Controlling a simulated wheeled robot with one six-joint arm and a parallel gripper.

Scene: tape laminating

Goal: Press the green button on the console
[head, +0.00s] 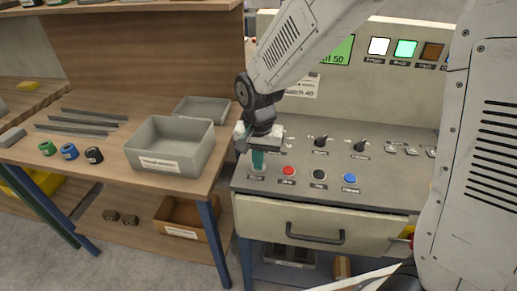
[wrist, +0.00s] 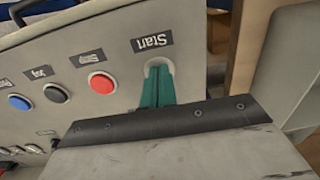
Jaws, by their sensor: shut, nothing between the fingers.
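The console (head: 320,185) has a row of round buttons along its sloped top. My gripper (head: 258,167) points down at the left end of this row, with its teal fingers shut together and empty. In the wrist view my gripper (wrist: 158,70) has its tips over the button spot beside the "Start" label (wrist: 152,42). A pale ring shows around the tips. The green button's cap is hidden behind the fingers, and I cannot tell whether they touch or press it.
Red (head: 288,171), black (head: 319,174) and blue (head: 350,178) buttons sit to the right. Knobs (head: 320,141) stand behind them. A drawer (head: 315,232) with a handle is below. A workbench with a grey bin (head: 170,145) stands at left.

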